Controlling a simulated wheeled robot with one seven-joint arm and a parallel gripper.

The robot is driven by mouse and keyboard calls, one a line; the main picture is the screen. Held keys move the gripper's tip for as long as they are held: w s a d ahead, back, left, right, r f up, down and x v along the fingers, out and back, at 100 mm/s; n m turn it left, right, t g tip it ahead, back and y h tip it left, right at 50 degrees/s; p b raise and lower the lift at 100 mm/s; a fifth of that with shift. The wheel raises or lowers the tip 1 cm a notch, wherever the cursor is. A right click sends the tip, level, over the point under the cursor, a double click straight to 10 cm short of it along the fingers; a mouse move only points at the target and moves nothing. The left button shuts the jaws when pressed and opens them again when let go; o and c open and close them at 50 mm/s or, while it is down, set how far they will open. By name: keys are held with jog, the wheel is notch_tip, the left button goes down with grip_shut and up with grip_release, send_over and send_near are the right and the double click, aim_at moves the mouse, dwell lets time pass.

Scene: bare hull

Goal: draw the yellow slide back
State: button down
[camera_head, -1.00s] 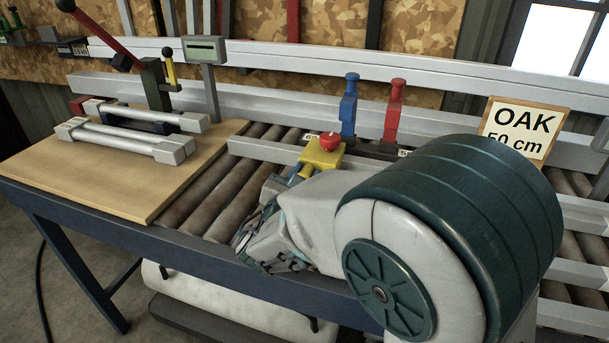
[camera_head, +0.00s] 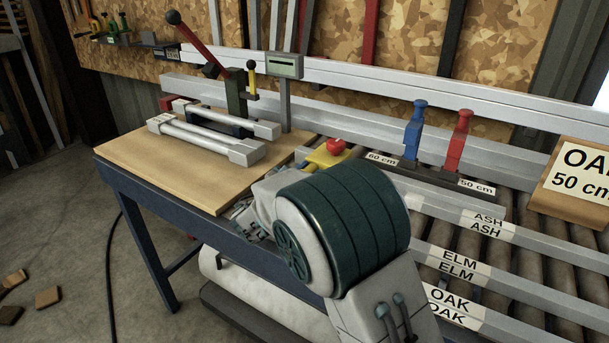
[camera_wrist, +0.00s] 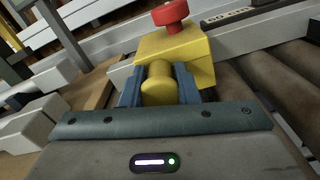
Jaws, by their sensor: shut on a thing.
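The yellow slide (camera_head: 322,158) is a yellow block with a red knob (camera_head: 336,146) on top, at the left end of the rail. In the wrist view the yellow slide (camera_wrist: 190,52) has a rounded yellow grip (camera_wrist: 158,88) facing me. My gripper (camera_wrist: 160,86) is shut on this grip, with a blue finger on each side. In the head view my own arm hides the fingers and the slide's front.
A wooden board (camera_head: 185,172) with a clamp-like fixture and pale bars lies left of the slide. A blue stop (camera_head: 412,135) and a red stop (camera_head: 459,140) stand to the right. Rails labelled ASH, ELM and OAK cross the rollers. An OAK sign (camera_head: 575,198) stands at right.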

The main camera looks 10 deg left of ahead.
jog(key=c, duration=1.1)
grip_release()
jog(key=shift+d, duration=0.1)
jog(key=v, duration=1.3)
jog(key=shift+s+r+p, duration=0.1)
jog(key=shift+s+p, duration=0.25)
jog(key=shift+p, duration=0.05)
